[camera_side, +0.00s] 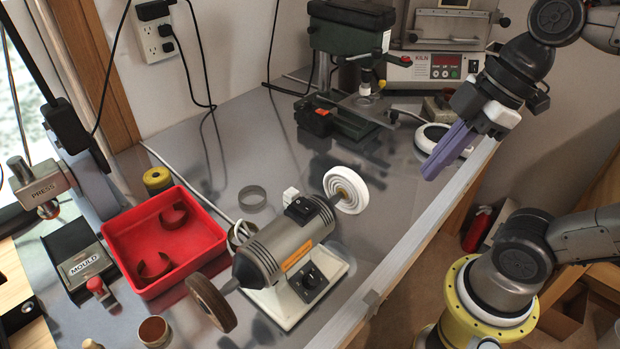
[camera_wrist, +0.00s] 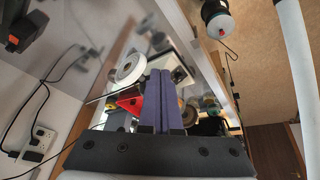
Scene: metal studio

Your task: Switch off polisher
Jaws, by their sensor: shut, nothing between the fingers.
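The polisher (camera_side: 286,243) stands on the metal bench in the side view, a grey motor with an orange label on a cream base. A white buffing wheel (camera_side: 346,190) is at its far end and a brown wheel (camera_side: 211,302) at its near end. The wrist view shows the fingers (camera_wrist: 162,75) together, with the white wheel (camera_wrist: 127,68) beyond.
A red tray (camera_side: 165,243) with curved pieces lies left of the polisher. A green drill machine (camera_side: 345,40) and a kiln (camera_side: 436,67) stand at the back. A round white device (camera_side: 440,139) is near the bench's right edge.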

